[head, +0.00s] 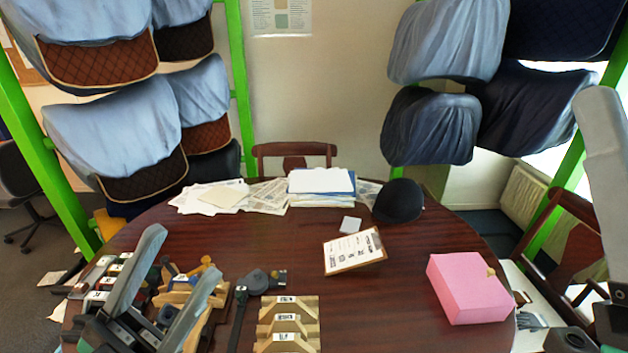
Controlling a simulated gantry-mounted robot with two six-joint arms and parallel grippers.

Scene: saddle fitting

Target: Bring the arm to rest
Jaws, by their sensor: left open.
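My left gripper (184,254) is at the lower left in the head view, over the table's near left part. Its two grey fingers stand wide apart, with no object held between them. Behind and below the fingers are wooden pieces (185,284) with a yellow knob, partly hidden by them.
Close to the left gripper are a labelled rack (95,277), a black strap tool (257,283) and a wooden stepped holder (289,320). A pink box (468,288), clipboard (354,251), black cap (398,201) and papers (320,181) lie farther off. The table's middle (380,310) is bare.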

